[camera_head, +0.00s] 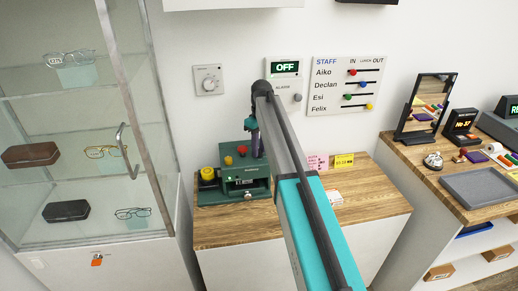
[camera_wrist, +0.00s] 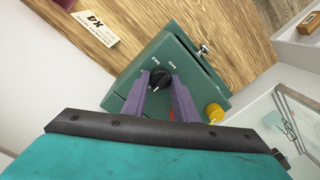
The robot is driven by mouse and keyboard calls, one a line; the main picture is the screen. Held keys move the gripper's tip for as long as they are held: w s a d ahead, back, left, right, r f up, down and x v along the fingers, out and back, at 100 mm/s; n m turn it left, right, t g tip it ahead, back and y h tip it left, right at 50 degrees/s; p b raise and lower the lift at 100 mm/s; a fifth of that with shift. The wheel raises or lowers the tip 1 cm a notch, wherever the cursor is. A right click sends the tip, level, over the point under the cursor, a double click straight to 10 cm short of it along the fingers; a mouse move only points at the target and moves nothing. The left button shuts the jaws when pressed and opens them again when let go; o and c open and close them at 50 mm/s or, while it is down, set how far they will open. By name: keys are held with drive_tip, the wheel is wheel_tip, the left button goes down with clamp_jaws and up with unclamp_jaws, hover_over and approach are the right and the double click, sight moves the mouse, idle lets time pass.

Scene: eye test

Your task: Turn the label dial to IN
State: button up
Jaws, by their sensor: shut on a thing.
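A green machine (camera_head: 236,187) stands on the wooden counter below the OFF display. In the head view my gripper (camera_head: 252,140) points down at the machine's right side, and the dial is hidden there. I cannot tell which marking the dial points to.
Pink and yellow cards (camera_head: 344,160) stand to the right on the counter (camera_head: 350,205). A glass cabinet (camera_head: 85,150) with eyeglasses is close on the left.

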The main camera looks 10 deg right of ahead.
drive_tip(key=o, duration=1)
drive_tip(key=shift+r, duration=0.15)
drive_tip(key=shift+w+d+r+b, duration=0.15)
drive_tip(key=shift+r+b, duration=0.65)
drive_tip(key=shift+r, duration=2.6)
drive_tip(key=shift+w+d+r+b, duration=0.15)
drive_tip(key=shift+r+b, duration=0.65)
drive_tip(key=shift+r, duration=2.55)
drive_tip(key=shift+s, duration=0.1)
